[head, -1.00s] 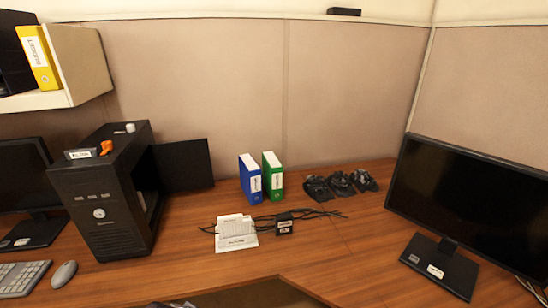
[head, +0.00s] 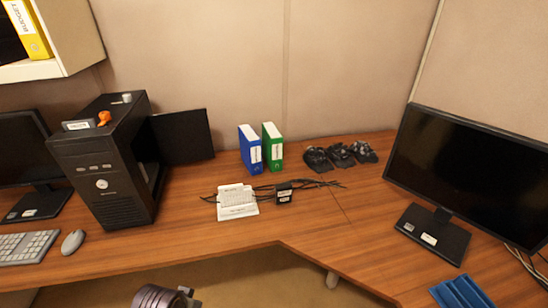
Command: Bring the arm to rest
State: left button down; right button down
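Neither gripper can be made out in the head view. A dark rounded part with a grey metal piece shows at the bottom edge, left of the middle; it looks like part of my arm, but its ends are cut off by the frame. No fingertips show, and nothing is seen held.
A wooden corner desk (head: 330,245) spans the view. On it stand a black computer tower (head: 125,205), blue binder (head: 250,150), green binder (head: 272,147), white router-like device (head: 237,202) and large monitor (head: 470,175). A blue tray (head: 462,293) is at lower right. Bare desk lies along the front edge.

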pick_arm(q)
notch_tip(320, 180, down, 30)
jog(key=s+a+g, duration=0.1)
jog(key=s+a, duration=0.2)
jog(key=s+a+f, duration=0.3)
jog(key=s+f, duration=0.6)
jog(key=s, duration=0.1)
jog(key=s+a+f+g+y, duration=0.1)
jog(key=s+a+f, duration=0.3)
jog(key=s+f, duration=0.6)
jog(key=shift+a+f+m+p, duration=0.2)
jog(key=shift+m+p, duration=0.1)
jog(key=shift+p, duration=0.1)
jog(key=shift+s, duration=0.1)
